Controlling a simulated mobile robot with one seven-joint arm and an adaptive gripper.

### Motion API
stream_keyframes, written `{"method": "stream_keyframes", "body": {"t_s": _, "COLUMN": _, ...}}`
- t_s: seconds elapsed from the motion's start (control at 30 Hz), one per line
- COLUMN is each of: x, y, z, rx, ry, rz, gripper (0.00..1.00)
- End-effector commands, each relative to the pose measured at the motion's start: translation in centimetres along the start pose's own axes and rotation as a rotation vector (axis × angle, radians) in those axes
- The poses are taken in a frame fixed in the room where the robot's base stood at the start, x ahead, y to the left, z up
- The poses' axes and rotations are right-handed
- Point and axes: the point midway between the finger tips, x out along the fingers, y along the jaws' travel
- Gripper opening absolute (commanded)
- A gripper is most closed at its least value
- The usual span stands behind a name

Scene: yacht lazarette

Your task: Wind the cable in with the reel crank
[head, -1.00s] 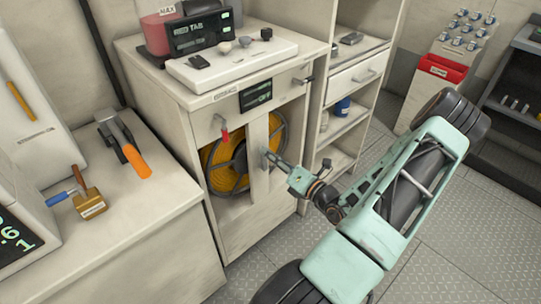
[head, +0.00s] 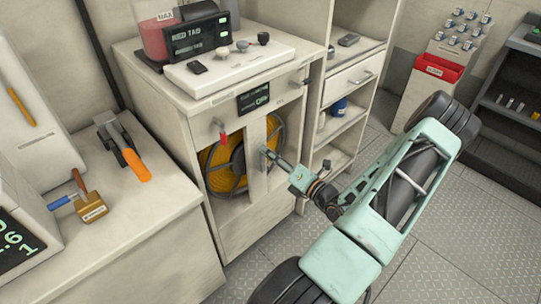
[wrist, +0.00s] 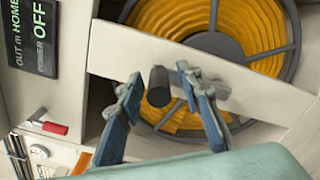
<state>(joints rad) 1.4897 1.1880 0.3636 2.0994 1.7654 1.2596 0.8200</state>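The reel (head: 222,168) is wound with orange cable and sits behind an opening in the pale cabinet; it also shows in the wrist view (wrist: 165,18). A pale bar (wrist: 120,57) crosses in front of it. A dark round knob, seemingly the crank handle (wrist: 158,86), stands out in front of the bar. My gripper (wrist: 158,80) is open, with one finger on each side of the knob and a visible gap at both sides. In the head view my gripper (head: 267,155) is at the cabinet front and hides the knob.
A small display (wrist: 33,35) reads POWER OFF. Open shelves (head: 345,125) stand right of the cabinet.

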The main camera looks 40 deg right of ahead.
Motion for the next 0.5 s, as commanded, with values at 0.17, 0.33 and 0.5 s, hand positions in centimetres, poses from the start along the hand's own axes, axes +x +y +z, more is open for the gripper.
{"method": "stream_keyframes", "body": {"t_s": 0.17, "x": 0.0, "y": 0.0, "z": -0.1, "rx": 0.000, "ry": 0.001, "rz": 0.001, "gripper": 0.35}}
{"method": "stream_keyframes", "body": {"t_s": 0.33, "x": -0.4, "y": 0.0, "z": 0.0, "rx": -0.001, "ry": 0.001, "rz": 0.000, "gripper": 0.35}}
{"method": "stream_keyframes", "body": {"t_s": 0.5, "x": -2.9, "y": -0.1, "z": 0.0, "rx": 0.000, "ry": 0.000, "rz": -0.003, "gripper": 0.35}}
